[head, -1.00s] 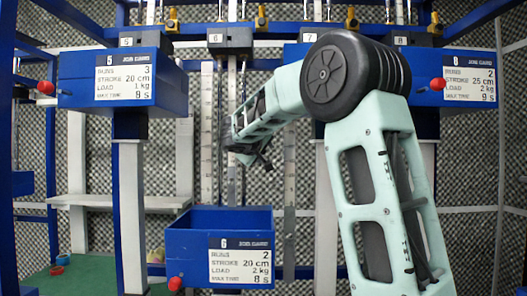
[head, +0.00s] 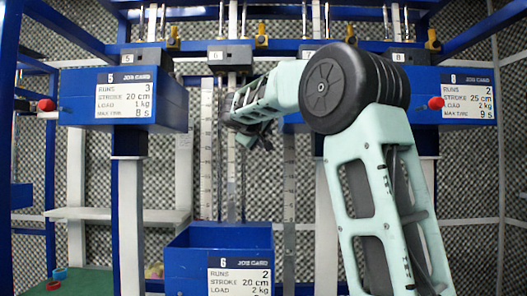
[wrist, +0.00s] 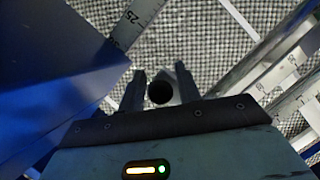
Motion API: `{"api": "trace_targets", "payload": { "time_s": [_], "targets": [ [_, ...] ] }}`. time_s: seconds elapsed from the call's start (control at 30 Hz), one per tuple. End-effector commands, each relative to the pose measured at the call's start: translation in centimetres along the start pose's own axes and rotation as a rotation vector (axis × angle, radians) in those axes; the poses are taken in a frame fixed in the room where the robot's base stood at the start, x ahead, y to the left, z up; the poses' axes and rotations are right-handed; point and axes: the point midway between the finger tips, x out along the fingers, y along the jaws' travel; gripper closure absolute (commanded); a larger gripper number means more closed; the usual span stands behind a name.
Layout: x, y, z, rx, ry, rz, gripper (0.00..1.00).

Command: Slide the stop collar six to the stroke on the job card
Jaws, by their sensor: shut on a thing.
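My gripper (head: 256,138) is at station six, in front of the rods and scale below the label 6 block (head: 229,55). In the wrist view its two fingers (wrist: 161,92) are shut on a small dark round part, which I take to be stop collar six (wrist: 160,93). In the head view the collar is hidden by my gripper. The station six job card (head: 239,276), on a blue box, reads runs 2, stroke 20 cm, load 2 kg; its lower edge is cut off. A scale (wrist: 134,22) marked 25 shows in the wrist view.
A blue box (head: 171,98) with card 5 hangs at the left; another with card 8 (head: 467,96) hangs at the right. Red knobs (head: 46,104) stick out at the sides. A blue surface (wrist: 50,70) lies close left of my fingers. Patterned foam covers the back wall.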

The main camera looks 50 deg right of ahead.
Motion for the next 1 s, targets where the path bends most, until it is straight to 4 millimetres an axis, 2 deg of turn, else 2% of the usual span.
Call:
{"api": "trace_targets", "payload": {
  "time_s": [0.3,0.33,0.37,0.73,0.87,1.0],
  "targets": [
    [-0.1,0.1,-0.2,0.002,0.003,-0.003,1.00],
    [-0.1,0.1,-0.2,0.002,0.003,-0.003,0.61],
    [-0.1,0.1,-0.2,0.002,0.003,-0.004,0.56],
    [-0.6,0.0,-0.1,0.001,0.002,-0.002,0.56],
    [-2.3,-0.1,-0.1,0.002,0.005,-0.002,0.56],
    [-5.4,-0.2,0.0,0.002,0.007,-0.003,0.56]
  ]
}}
